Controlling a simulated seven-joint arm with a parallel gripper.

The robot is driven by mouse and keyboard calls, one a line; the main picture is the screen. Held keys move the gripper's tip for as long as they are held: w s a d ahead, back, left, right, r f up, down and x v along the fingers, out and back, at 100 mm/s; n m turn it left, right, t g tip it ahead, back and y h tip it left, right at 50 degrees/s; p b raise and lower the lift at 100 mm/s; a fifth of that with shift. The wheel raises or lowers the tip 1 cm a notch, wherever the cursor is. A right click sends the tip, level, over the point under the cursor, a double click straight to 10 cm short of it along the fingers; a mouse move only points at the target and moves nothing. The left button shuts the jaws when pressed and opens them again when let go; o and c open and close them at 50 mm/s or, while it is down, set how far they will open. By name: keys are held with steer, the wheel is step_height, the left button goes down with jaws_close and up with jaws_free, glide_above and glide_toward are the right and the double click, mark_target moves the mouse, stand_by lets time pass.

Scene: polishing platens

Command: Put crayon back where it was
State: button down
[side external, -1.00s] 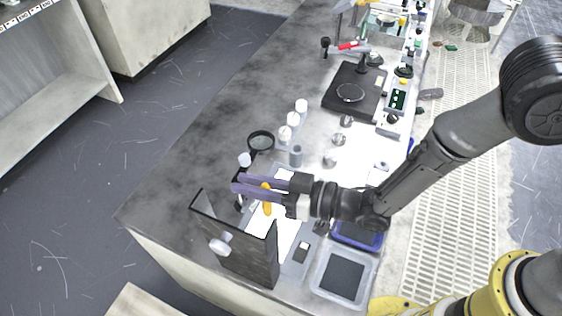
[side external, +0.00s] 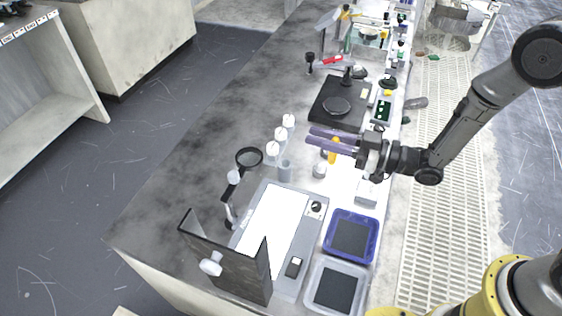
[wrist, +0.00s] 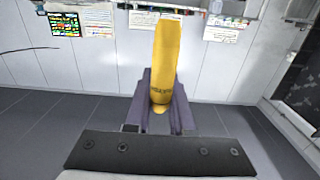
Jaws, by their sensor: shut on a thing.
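My gripper (side external: 312,138) is shut on the yellow-orange crayon (side external: 333,152), above the bench near its right side in the side external view. In the wrist view the crayon (wrist: 165,62) stands up between the two purple fingers (wrist: 160,105), its upper part clear of them. In the side external view only part of the crayon shows, below the fingers. It appears to be off the bench, above the small metal pieces. The crayon's original place cannot be told from these frames.
A lit white panel (side external: 270,228) with a dark upright box (side external: 232,262) is nearer. A blue tray (side external: 351,236) and a clear tray (side external: 335,287) sit to its right. White-capped bottles (side external: 281,135), a grey cylinder (side external: 285,171) and a magnifier (side external: 249,157) stand left of my gripper. A black scale-like device (side external: 339,105) is behind.

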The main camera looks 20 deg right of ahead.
steer(key=w+a+f, duration=0.5)
steer(key=w+f, duration=0.6)
steer(key=f, duration=0.1)
steer(key=shift+w+a+f, duration=0.25)
steer(key=shift+w+a, duration=0.05)
steer(key=shift+a, duration=0.1)
steer(key=shift+f, duration=0.15)
steer(key=c, duration=1.1)
jaws_free()
steer(key=shift+o, duration=0.2)
